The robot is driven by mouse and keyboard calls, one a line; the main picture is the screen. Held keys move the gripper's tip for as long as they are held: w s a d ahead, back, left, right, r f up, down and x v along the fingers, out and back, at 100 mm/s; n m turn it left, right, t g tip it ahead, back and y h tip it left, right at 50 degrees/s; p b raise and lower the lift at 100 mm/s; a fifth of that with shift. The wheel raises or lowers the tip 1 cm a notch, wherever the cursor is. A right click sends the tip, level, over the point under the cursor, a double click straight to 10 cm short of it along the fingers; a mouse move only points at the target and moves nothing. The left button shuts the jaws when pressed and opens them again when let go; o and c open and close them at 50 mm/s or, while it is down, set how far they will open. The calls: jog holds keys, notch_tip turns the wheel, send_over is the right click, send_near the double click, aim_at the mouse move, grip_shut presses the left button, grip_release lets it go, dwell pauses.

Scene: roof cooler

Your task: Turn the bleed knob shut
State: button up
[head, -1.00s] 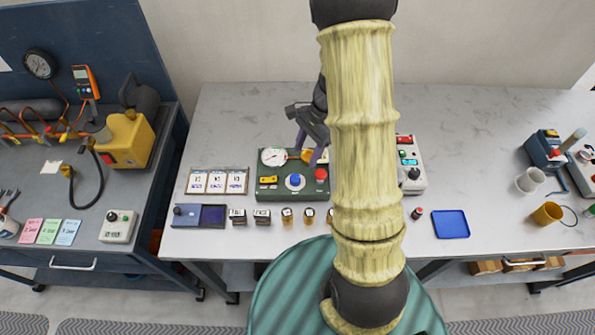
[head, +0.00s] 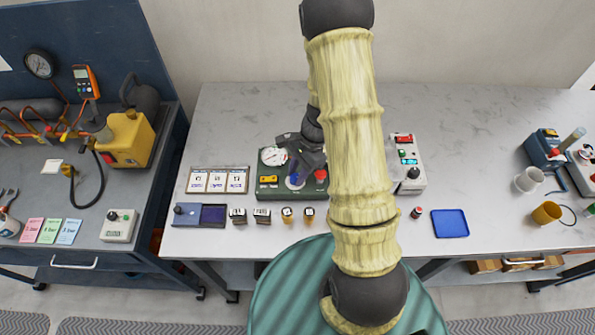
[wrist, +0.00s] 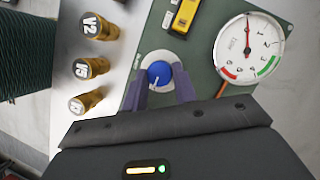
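The blue knob (wrist: 159,73), which I take for the bleed knob, sits on a white round dial on the green panel (wrist: 205,62). A short white mark shows on its top. My gripper (wrist: 161,80) has its two purple fingers apart, one on each side of the knob; I cannot tell whether they touch it. In the head view my gripper (head: 298,172) is over the panel (head: 265,193), and the blue knob (head: 295,181) shows partly beneath it. The white gauge (wrist: 247,48) on the panel has a red and a green arc.
A yellow switch (wrist: 185,14) is close to the knob, and a red button (head: 320,175) is at its right in the head view. Several brass labelled pieces (wrist: 92,67) stand along the front. A grey control box (head: 408,165) is right of the panel.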

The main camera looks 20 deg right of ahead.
jog(key=c, duration=0.3)
jog(key=shift+n, duration=0.5)
jog(key=n, duration=0.1)
jog(key=n+g+p, duration=0.1)
jog(key=n, duration=0.1)
jog(key=shift+w+a+r+n+h, duration=0.1)
jog(key=shift+w+a+n+h, duration=0.1)
jog(key=shift+n+h, duration=0.15)
jog(key=n+g+h+p, duration=0.1)
jog(key=n, duration=0.2)
jog(key=shift+w+n, duration=0.1)
jog(key=shift+n, duration=0.15)
jog(key=n+h, duration=0.1)
jog(key=n, duration=0.1)
jog(key=n+h, duration=0.1)
jog(key=n, duration=0.1)
jog(key=shift+a+n+g, duration=0.2)
jog(key=shift+n+g, duration=0.1)
jog(key=shift+g, duration=0.1)
jog(key=shift+a+n+h, duration=0.15)
jog(key=shift+n+h, duration=0.8)
jog(key=shift+n, duration=1.35)
